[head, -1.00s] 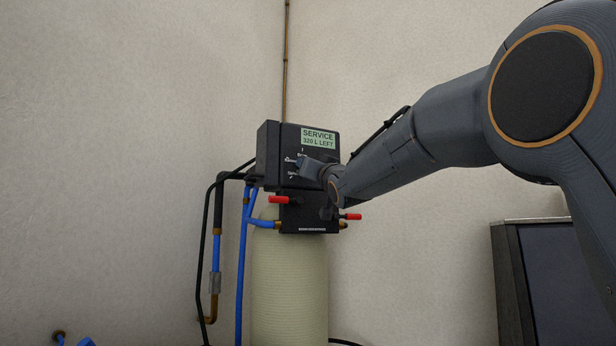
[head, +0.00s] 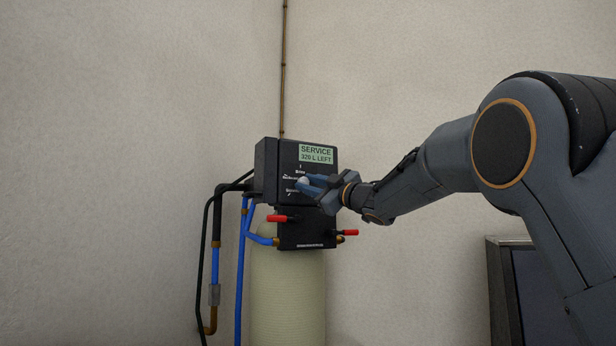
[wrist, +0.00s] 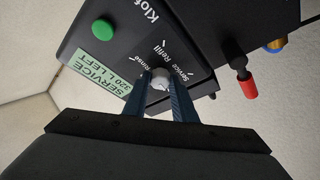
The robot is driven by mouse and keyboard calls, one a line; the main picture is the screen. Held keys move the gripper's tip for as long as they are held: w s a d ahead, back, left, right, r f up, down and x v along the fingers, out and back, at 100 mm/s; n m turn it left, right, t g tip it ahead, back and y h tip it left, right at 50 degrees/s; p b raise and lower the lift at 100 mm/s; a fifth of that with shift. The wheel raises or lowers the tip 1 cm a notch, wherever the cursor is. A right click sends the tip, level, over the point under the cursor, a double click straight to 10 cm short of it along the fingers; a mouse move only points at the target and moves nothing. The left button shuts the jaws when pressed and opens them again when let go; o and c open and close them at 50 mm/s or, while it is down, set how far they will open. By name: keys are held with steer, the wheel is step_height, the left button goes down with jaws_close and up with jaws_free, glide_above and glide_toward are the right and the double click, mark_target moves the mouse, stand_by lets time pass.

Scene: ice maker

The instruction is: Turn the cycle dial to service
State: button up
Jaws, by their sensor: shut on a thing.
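The cycle dial (wrist: 160,80) is a small pale round knob on the black control head (head: 265,165). Labels reading Rinse, Service and Refill surround it in the wrist view. My gripper (wrist: 161,84) is shut on the dial, with one blue finger on each side of it. In the head view my gripper (head: 303,183) reaches the panel from the right and partly covers the dial. The green display (head: 316,153) reads "SERVICE 320 L LEFT". I cannot tell exactly where the dial's pointer aims.
A green round button (wrist: 103,29) sits on the panel near the display. Red valve handles (head: 278,218) stick out below the control head, above a cream tank (head: 288,295). Blue and black pipes run down on the left. A dark cabinet (head: 510,290) stands at the right.

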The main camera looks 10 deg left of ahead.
steer(key=n+g+p, duration=0.1)
steer(key=n, duration=0.1)
steer(key=n+g+p, duration=0.1)
steer(key=n+p, duration=0.2)
steer(key=n, duration=0.1)
steer(key=shift+d+r+n+g+p, duration=0.1)
steer(key=shift+r+n+g+p, duration=0.2)
steer(key=shift+r+g, duration=0.1)
steer(key=n+g+h+p, duration=0.1)
steer(key=n+p, duration=0.2)
steer(key=shift+n, duration=0.4)
steer(key=shift+n+g+h+p, duration=0.3)
steer(key=shift+n+p, duration=0.15)
steer(key=shift+n, duration=0.15)
steer(key=o, duration=1)
steer(key=shift+o, duration=0.2)
steer(key=b+v, duration=0.2)
steer(key=v, duration=0.5)
steer(key=shift+s+d, duration=0.2)
steer(key=shift+d, duration=0.05)
